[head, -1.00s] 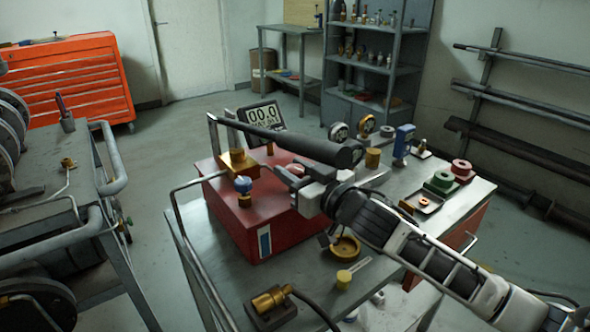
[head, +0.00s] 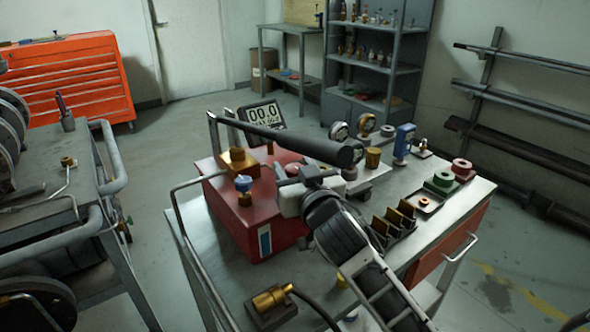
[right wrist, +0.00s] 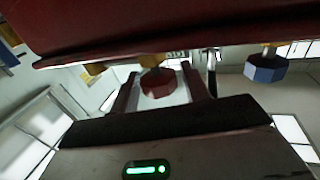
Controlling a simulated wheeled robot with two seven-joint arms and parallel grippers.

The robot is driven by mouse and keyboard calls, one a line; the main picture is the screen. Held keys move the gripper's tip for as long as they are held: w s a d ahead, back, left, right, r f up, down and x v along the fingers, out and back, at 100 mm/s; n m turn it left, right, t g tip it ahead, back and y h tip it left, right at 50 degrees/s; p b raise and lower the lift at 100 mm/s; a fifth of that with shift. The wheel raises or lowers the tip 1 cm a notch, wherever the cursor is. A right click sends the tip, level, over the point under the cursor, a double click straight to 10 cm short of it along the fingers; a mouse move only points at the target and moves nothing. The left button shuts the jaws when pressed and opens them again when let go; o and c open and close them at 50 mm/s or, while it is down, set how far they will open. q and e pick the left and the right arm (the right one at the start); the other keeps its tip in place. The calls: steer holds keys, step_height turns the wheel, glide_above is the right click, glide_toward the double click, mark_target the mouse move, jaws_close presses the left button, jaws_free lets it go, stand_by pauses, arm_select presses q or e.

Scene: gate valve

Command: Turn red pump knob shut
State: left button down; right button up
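The red knob (right wrist: 157,83) shows in the right wrist view as a dark red many-sided cap on a brass stem. My right gripper (right wrist: 163,88) is open, one finger on each side of the knob, with a visible gap to both fingers. In the head view, my right gripper (head: 284,182) is low over the right part of the red pump body (head: 240,221) and hides part of it. The blue knob (head: 243,184) stands on a brass valve to the left of the gripper; it also shows in the right wrist view (right wrist: 266,69). My left gripper is not in view.
A long dark pump handle (head: 290,140) runs just above and behind my right gripper. A digital display (head: 262,117) reads 00.0. Gauges (head: 340,132) and a slotted holder (head: 397,222) stand to the right on the bench. A brass fitting with a hose (head: 272,299) lies at the front.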

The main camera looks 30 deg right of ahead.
steer(key=shift+o, duration=0.2)
steer(key=shift+s, duration=0.35)
arm_select(q)
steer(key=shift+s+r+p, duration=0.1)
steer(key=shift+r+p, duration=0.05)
steer(key=shift+p, duration=0.6)
arm_select(e)
steer(key=s+a, duration=0.2)
steer(key=s, duration=1.3)
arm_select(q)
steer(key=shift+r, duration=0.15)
arm_select(e)
steer(key=shift+a, duration=0.1)
steer(key=shift+s, duration=0.1)
